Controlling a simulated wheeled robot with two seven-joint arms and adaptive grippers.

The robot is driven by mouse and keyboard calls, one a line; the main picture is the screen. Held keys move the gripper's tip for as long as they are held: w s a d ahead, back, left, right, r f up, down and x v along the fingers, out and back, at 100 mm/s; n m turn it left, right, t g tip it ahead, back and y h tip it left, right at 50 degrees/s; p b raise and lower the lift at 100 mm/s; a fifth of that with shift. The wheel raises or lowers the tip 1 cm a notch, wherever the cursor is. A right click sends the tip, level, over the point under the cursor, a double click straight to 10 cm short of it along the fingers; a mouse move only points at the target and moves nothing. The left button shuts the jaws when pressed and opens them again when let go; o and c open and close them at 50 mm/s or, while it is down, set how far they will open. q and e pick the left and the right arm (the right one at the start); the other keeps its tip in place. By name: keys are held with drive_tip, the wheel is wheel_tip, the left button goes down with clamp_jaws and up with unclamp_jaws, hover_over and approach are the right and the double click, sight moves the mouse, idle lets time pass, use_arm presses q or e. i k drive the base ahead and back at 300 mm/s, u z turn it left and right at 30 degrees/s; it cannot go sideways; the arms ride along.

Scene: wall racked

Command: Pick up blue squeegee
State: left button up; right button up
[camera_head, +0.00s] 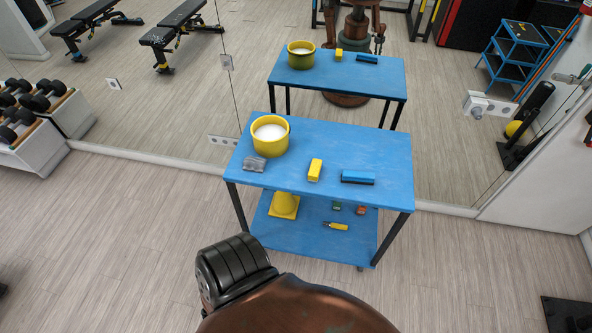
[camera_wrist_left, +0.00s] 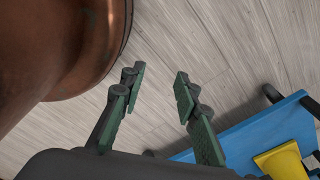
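The blue squeegee (camera_head: 357,177), a blue bar with a dark lower edge, lies on the right part of the blue table top (camera_head: 235,170) in the head view. Nothing touches it. My left gripper (camera_wrist_left: 158,82) shows in the left wrist view, its two green-padded fingers apart with only floor visible between them. It is away from the squeegee, which is not in the wrist view. My left gripper is not clearly seen in the head view. My right gripper is in neither view.
On the table top are a yellow bucket (camera_head: 270,138), a grey cloth (camera_head: 255,163) and a yellow sponge (camera_head: 315,169), left of the squeegee. The lower shelf (camera_head: 300,233) holds a yellow cone (camera_head: 285,205) and small items. A mirror wall behind reflects the table.

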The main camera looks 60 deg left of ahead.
sight(348, 176)
drive_tip(key=u, duration=1.95)
